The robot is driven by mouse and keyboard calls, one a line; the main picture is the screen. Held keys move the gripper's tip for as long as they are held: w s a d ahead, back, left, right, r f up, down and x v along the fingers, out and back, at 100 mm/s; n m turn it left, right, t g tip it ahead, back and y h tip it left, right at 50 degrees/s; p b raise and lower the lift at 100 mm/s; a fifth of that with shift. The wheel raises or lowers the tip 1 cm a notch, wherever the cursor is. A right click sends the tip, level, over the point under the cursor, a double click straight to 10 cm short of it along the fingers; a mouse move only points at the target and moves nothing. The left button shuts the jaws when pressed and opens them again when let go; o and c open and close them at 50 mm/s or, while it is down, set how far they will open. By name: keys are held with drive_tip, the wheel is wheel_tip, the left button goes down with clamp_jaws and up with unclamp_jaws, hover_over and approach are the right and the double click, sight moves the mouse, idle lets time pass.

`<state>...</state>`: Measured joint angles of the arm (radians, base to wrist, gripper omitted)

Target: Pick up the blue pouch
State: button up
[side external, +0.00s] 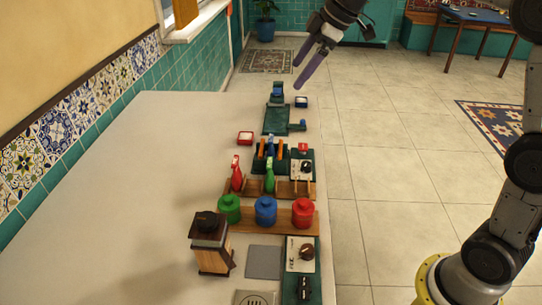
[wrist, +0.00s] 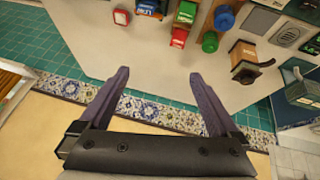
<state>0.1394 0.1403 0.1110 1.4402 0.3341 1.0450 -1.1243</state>
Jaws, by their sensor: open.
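In the wrist view, what looks like the blue pouch (wrist: 147,7), with white lettering, is at the top edge and partly cut off. My gripper (side external: 297,78) is in the air at the top of the side view, well apart from the pouch. Its two purple fingers are spread and empty, also in the wrist view (wrist: 160,73).
Green, blue and red jars (side external: 265,211) and a wooden mill (side external: 210,245) are nearer. The table's left side (side external: 130,190) is clear, beside a tiled wall.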

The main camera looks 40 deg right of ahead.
drive_tip(key=w+d+f+g, duration=0.1)
drive_tip(key=w+d+f, duration=0.3)
drive_tip(key=w+f, duration=0.45)
drive_tip(key=m+g, duration=0.1)
approach(272, 138)
drive_tip(key=shift+y, duration=0.3)
drive_tip(key=x, duration=0.4)
drive_tip(key=shift+w+d+f, duration=0.1)
drive_tip(key=shift+d+f, duration=0.05)
drive_tip(key=shift+f, duration=0.3)
drive_tip(key=shift+x, duration=2.9)
drive_tip(key=shift+w, duration=0.2)
clamp_jaws()
